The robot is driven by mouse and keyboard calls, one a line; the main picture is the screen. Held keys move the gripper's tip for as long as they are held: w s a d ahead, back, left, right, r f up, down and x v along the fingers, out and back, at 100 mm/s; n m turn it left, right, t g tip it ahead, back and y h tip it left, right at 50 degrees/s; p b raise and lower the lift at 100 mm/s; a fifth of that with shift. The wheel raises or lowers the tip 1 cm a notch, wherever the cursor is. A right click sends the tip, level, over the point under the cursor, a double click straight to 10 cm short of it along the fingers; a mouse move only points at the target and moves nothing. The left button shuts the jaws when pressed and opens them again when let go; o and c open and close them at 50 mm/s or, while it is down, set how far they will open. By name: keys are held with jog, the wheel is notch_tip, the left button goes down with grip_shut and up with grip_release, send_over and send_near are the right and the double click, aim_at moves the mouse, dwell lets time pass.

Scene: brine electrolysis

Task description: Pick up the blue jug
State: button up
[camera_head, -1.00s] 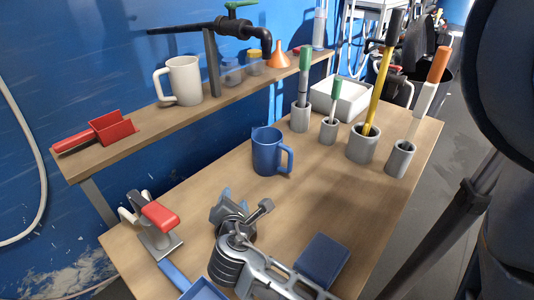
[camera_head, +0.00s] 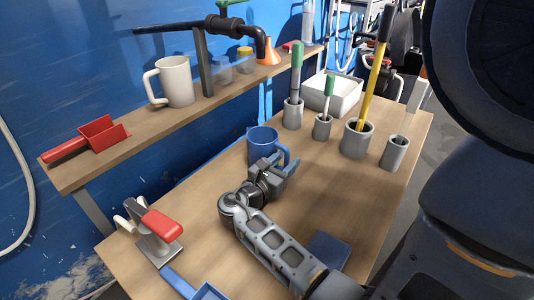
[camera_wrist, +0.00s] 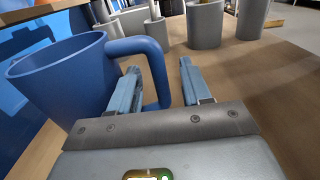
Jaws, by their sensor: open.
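The blue jug (camera_head: 262,143) stands upright on the wooden bench near the shelf, its handle toward the right. In the wrist view the jug (camera_wrist: 62,85) fills the left side, its handle (camera_wrist: 156,70) near the middle. My gripper (camera_head: 284,163) is at the jug's handle side in the head view. In the wrist view its two fingers (camera_wrist: 159,68) are apart. The left finger shows inside the handle's loop, and the right finger is to the right of the handle with a visible gap. I cannot tell whether the left finger touches the jug.
Several grey cups (camera_head: 358,140) stand behind and to the right, some holding upright tools. A white bin (camera_head: 335,97) is farther back. A white mug (camera_head: 176,82) and red scoop (camera_head: 98,134) sit on the raised shelf. A red-handled clamp (camera_head: 158,228) and dark blue block (camera_head: 328,250) are nearer.

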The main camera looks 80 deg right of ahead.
jog(key=shift+x, duration=1.35)
jog(key=shift+c, duration=0.3)
grip_shut()
